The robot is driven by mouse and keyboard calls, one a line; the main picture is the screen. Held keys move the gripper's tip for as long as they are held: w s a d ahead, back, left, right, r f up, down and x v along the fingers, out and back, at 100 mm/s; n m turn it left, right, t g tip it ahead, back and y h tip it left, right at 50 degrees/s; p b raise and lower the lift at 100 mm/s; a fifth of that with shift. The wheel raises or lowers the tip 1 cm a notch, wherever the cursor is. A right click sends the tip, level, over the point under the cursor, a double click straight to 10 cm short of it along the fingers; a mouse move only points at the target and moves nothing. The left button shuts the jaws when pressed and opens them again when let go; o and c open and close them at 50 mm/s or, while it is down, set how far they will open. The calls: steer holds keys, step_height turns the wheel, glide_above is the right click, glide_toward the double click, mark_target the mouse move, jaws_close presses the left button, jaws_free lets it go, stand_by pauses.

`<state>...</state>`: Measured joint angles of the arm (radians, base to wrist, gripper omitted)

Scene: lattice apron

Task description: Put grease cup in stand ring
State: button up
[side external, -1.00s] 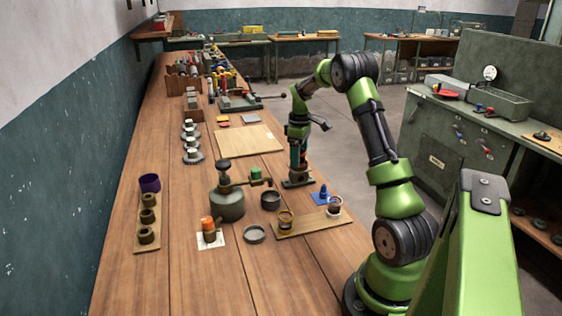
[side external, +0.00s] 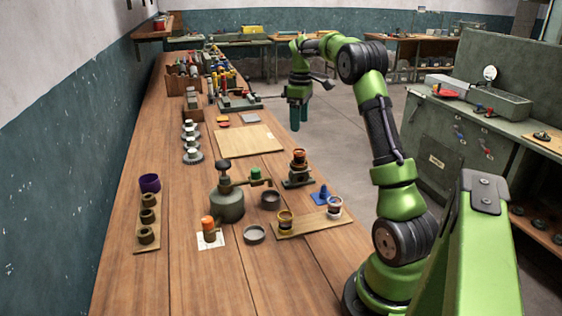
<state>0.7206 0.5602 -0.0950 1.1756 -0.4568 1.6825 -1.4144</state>
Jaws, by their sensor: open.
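A small copper-brown cup (side external: 299,159), which I take to be the grease cup, sits upright on a dark stand (side external: 298,180) right of the grey pot. The ring itself is too small to make out, but the cup appears to be seated in the top of the stand. My gripper (side external: 301,125) is above and beyond the stand, with its fingers pointing down. It is open and empty, clear of the cup.
A grey pot (side external: 227,205) with a side arm and a green cap stands left of the stand. A blue funnel (side external: 321,196) and a wooden strip (side external: 310,224) with two cups lie in front. An orange-topped cup (side external: 209,229) stands on white paper. A bare board (side external: 236,142) lies behind.

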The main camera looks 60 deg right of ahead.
steer(key=a+r+m+t, duration=0.15)
steer(key=a+r, duration=0.25)
steer(key=a, duration=0.7)
steer(key=a+r+t, duration=0.2)
steer(key=a+r, duration=0.1)
steer(key=a, duration=0.7)
steer(key=s+a+f+m+t+y, duration=0.1)
steer(key=s+a+f+t, duration=0.1)
steer(key=s+a, duration=0.4)
steer(key=s+a+f+m+t+y, duration=0.1)
steer(key=s+a+m, duration=0.1)
steer(key=s+a, duration=0.4)
steer(key=a, duration=0.5)
steer(key=shift+a+f+t, duration=0.15)
steer(key=shift+f+t, duration=0.2)
steer(key=shift+m, duration=0.25)
